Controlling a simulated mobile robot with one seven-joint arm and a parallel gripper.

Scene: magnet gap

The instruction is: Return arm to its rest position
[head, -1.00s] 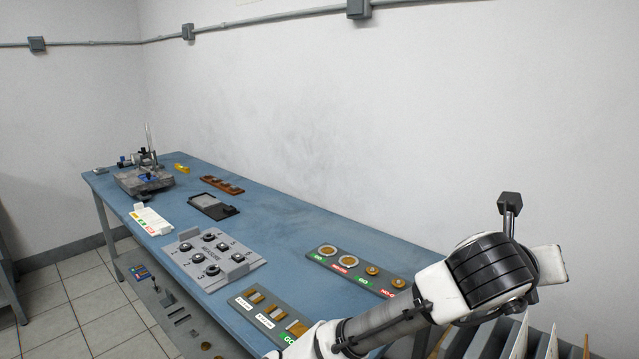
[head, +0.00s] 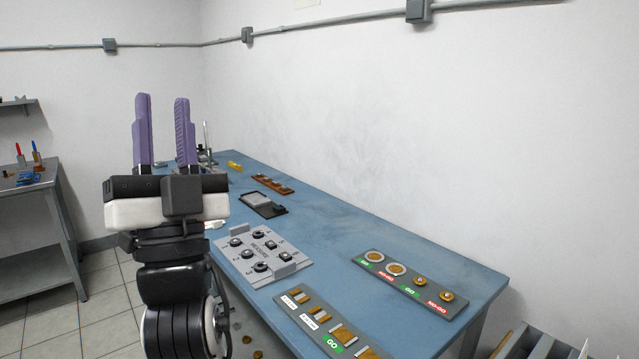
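My gripper (head: 162,112) is at the left in the head view, pointing up in front of the bench's left edge. Its two purple fingers stand well apart with nothing between them. My arm rises below it from the bottom edge of the view. The gripper body hides part of the bench's far left end and the things there.
The blue bench (head: 345,240) runs along the wall. On it are a grey numbered block (head: 262,255), a GO/NO-GO ring board (head: 415,284), a gauge-block board (head: 330,328), a black tray (head: 262,204) and a brown rack (head: 272,184). Another bench (head: 30,222) stands left.

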